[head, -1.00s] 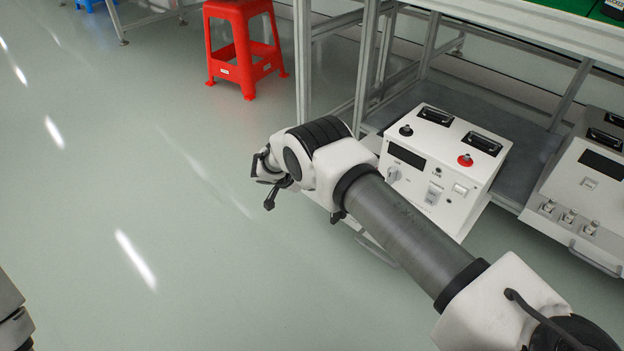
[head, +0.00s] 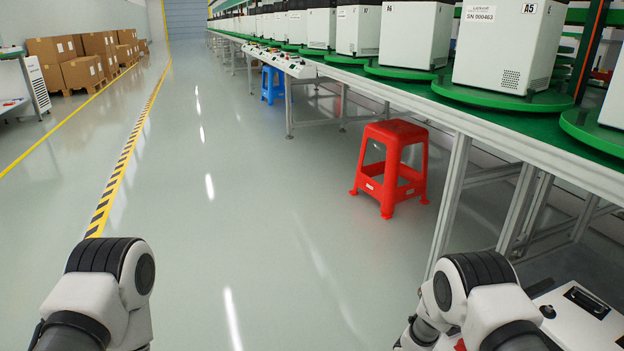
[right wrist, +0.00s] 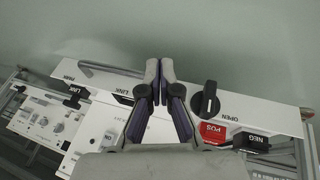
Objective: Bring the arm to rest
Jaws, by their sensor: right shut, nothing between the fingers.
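My right arm (head: 490,305) comes in at the lower right of the head view, beside the edge of the line. In the right wrist view my right gripper (right wrist: 160,75) is shut and empty, its fingertips together. My left arm (head: 105,285) shows at the lower left of the head view, over the floor. Its gripper is out of view.
The line's table (head: 480,125) runs along the right, carrying white units on green turntables. A red stool (head: 392,165) stands beside it. The floor (head: 240,210) between the arms is clear.

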